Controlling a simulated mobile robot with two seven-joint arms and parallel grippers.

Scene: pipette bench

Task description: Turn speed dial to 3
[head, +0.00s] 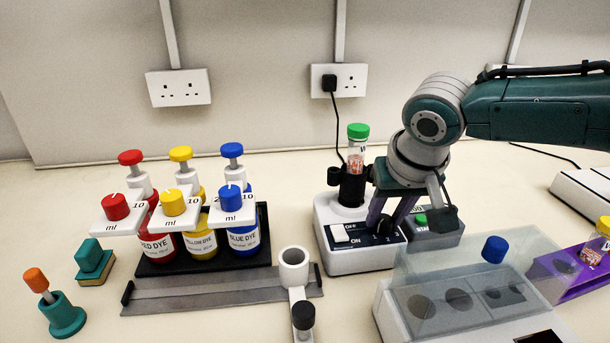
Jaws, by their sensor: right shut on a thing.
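The white mixer (335,255) stands right of centre, with an ON/OFF rocker switch (340,234) on its sloped front. A green-capped tube (357,150) stands upright in its black holder (352,188). My right gripper (388,222) reaches down from the upper right onto the right part of the mixer's front panel. Its fingers are shut on the speed dial there, which they largely hide. The dial's pointer and most of its scale cannot be read. My left gripper is not in view.
A dark box with a green button (421,218) sits just right of the gripper. A clear-lidded case (400,318) is in front, and a purple rack (572,285) at right. Dye bottles stand on a black tray (265,240) at left. A white ring stand (294,267) is near the mixer.

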